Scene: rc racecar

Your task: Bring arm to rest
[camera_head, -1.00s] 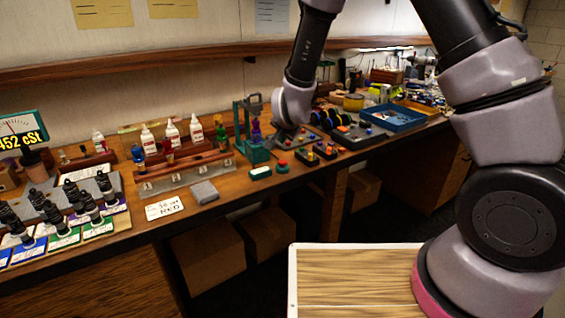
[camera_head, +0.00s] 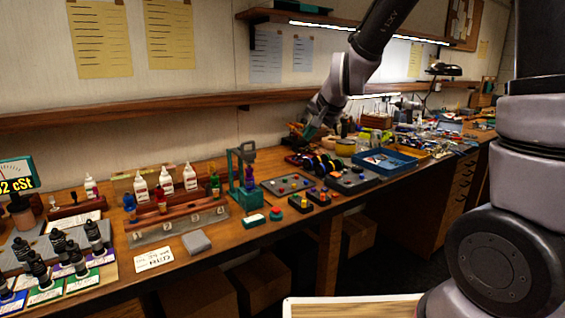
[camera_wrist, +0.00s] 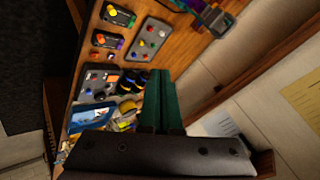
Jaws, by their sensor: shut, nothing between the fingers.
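My gripper (camera_head: 309,128) is at the end of my raised arm, above the back of the workbench (camera_head: 262,231) in the head view. In the wrist view my gripper's green fingers (camera_wrist: 161,102) lie together, with nothing between them. They point over the bench, which appears turned on its side there. No object hangs from the gripper. My arm reaches down from the top of the head view, with its lower links at the right.
Beneath and around the gripper are wheels (camera_head: 318,165), a grey tray with colored knobs (camera_head: 286,184), and a blue tray (camera_head: 386,161). A green press (camera_head: 247,178) and several white bottles (camera_head: 166,181) stand left. A shelf (camera_head: 140,110) runs along the wall.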

